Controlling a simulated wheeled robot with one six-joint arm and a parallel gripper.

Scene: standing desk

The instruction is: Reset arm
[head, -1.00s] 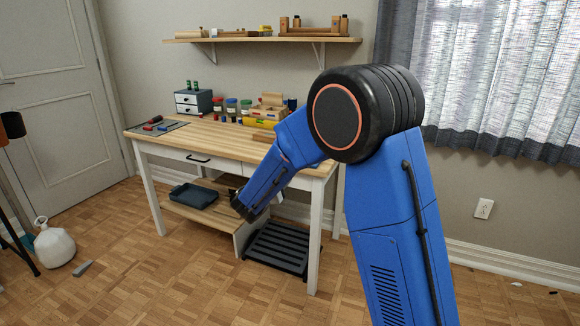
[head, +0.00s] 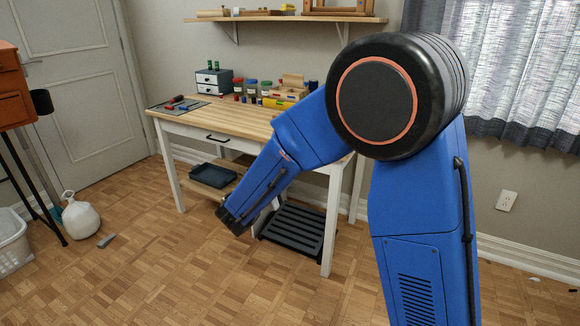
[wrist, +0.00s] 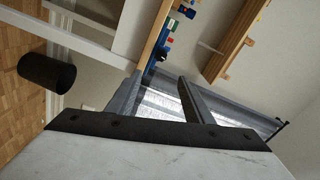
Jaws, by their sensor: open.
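My arm's dark end, with my gripper (head: 230,220), hangs low in front of the wooden desk (head: 235,116) in the head view. The jaws are too small and dark to make out there. In the wrist view the two dark fingers of my gripper (wrist: 160,98) stand apart with nothing between them. The wall, the window and the desk edge show beyond them, with the picture strongly tilted.
The desk holds a small drawer box (head: 214,82), jars and tools. A dark tray (head: 213,175) lies on its lower shelf, and a black slatted rack (head: 292,230) is below. A white jug (head: 81,216) and basket (head: 12,243) are at left. Floor in front is largely clear.

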